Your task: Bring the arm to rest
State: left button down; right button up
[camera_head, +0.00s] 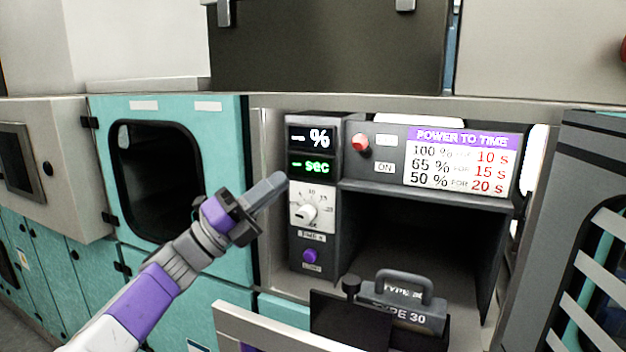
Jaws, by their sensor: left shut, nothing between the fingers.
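My left gripper (266,190) is shut and empty. It is raised in front of the left edge of the dark machine (345,255), beside the dial (306,212). Whether its tip touches the machine I cannot tell. My left arm (146,296) comes in from the lower left, white and purple, angled up to the right. My right gripper does not show.
The machine has a red knob (360,143), a purple button (310,256), a power-to-time chart (463,161) and an open dark bay (425,240). A handled block marked TYPE 30 (410,315) stands low in front. Teal cabinets (226,150) stand left; a grey unit (575,170) stands right.

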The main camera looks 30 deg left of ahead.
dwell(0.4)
pick_arm(q)
jog(key=p, duration=0.2)
send_near(355, 147)
notch_tip(355, 147, up, 4)
jog(key=w+d, duration=0.2)
jog(key=w, duration=0.1)
jog(key=w+d+r, duration=0.1)
jog(key=shift+w+p, duration=0.3)
jog(key=shift+w, duration=0.05)
jog(key=shift+a+f+b, duration=0.1)
jog(key=shift+f+b, duration=0.2)
jog(key=shift+f, duration=0.65)
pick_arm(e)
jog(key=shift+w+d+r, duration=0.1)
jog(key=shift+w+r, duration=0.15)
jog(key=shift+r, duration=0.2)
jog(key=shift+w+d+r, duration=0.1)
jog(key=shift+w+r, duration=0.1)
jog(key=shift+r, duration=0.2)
pick_arm(q)
jog(key=shift+s, duration=0.1)
